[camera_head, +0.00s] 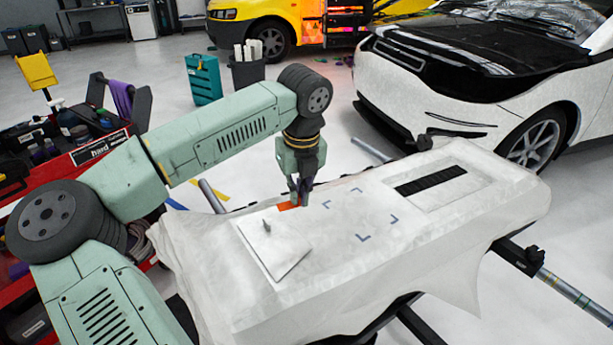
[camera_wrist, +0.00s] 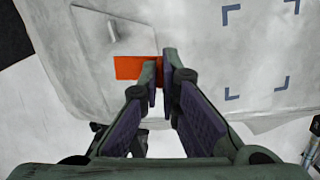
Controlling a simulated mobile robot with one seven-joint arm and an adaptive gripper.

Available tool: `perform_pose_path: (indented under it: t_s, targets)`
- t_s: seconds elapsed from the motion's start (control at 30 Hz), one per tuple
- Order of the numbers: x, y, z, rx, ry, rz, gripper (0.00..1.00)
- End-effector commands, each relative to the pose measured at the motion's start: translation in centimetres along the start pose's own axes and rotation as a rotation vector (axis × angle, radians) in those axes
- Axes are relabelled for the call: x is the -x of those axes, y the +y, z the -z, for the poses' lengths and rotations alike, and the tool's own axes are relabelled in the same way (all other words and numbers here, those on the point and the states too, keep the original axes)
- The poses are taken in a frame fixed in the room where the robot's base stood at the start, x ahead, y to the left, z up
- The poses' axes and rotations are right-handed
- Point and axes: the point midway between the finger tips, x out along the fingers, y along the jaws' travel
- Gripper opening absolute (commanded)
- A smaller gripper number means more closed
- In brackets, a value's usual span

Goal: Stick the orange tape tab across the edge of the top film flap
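The orange tape tab (camera_wrist: 128,67) lies nearly flat beside and partly behind my left fingertip in the wrist view. Its orange also fills the narrow gap between the tips of my gripper (camera_wrist: 161,75), which is nearly closed and looks shut on it. In the head view the tab (camera_head: 288,206) shows as a small orange patch below my gripper (camera_head: 299,198), low over the white surface. The square film flap (camera_head: 277,250) carries a small grey knob. In the wrist view the flap (camera_wrist: 85,40) is just above the tab; whether the tab touches its edge I cannot tell.
The white covered panel (camera_head: 330,272) has blue corner marks (camera_head: 362,237) to the right and a recess with a black strip (camera_head: 430,181) farther right. A red tool cart (camera_head: 100,148) stands at the left. A white car (camera_head: 480,85) stands behind.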

Motion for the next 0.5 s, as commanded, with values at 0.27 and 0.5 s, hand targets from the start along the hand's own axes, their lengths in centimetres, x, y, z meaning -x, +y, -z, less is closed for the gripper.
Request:
perform_pose_path:
  t_s: [0.27, 0.5]
  targets:
    - [0.8, -1.4, 0.8, 0.196, 0.001, -0.030, 0.00]
    - [-0.5, -1.4, 1.0, 0.203, 0.003, -0.030, 0.00]
